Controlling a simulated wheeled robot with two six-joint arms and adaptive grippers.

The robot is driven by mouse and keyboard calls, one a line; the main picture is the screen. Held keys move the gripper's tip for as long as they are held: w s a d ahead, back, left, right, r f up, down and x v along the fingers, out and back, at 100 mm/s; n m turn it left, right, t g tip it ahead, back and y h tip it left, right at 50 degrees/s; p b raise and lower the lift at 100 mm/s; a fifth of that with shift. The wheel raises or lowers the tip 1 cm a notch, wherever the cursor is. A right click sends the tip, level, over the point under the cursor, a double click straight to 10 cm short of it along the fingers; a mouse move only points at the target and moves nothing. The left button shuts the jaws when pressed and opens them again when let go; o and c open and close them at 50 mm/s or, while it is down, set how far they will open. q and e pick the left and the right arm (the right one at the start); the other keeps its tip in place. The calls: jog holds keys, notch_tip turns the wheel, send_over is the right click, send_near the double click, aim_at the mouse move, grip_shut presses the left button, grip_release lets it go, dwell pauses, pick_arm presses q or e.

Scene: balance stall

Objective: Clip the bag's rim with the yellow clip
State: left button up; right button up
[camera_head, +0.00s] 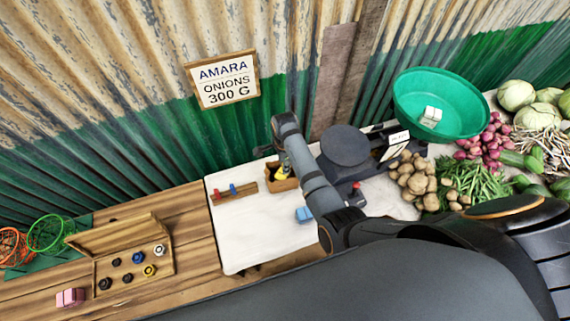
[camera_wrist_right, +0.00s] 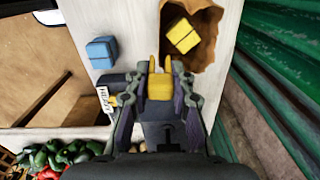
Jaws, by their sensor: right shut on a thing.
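The yellow clip (camera_wrist_right: 160,88) is between the fingers of my right gripper (camera_wrist_right: 160,74) in the right wrist view, its two prongs pointing away from the wrist. The open brown paper bag (camera_wrist_right: 207,48) lies just ahead and to the right of the prongs, with a yellow block (camera_wrist_right: 183,36) inside. The prongs are close to the bag's near left rim; I cannot tell whether they touch it. In the head view the bag (camera_head: 288,185) stands on the white table (camera_head: 240,241), partly hidden by my right arm. My left gripper is not in view.
A blue block (camera_wrist_right: 101,52) lies left of the bag in the wrist view. A wooden rack (camera_head: 233,193) with red and blue clips is left of the bag. A dark scale (camera_head: 346,147) with a green basin (camera_head: 440,92) stands to the right. Corrugated wall rises behind.

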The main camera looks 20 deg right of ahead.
jog(key=shift+f+b, duration=2.5)
jog(key=shift+b, duration=0.25)
jog(key=shift+f+b, duration=1.15)
jog(key=shift+f, duration=1)
jog(key=o, duration=0.8)
jog(key=shift+o, duration=0.2)
jog(key=shift+r, duration=0.1)
notch_tip(320, 180, up, 7)
jog(key=shift+r, duration=0.2)
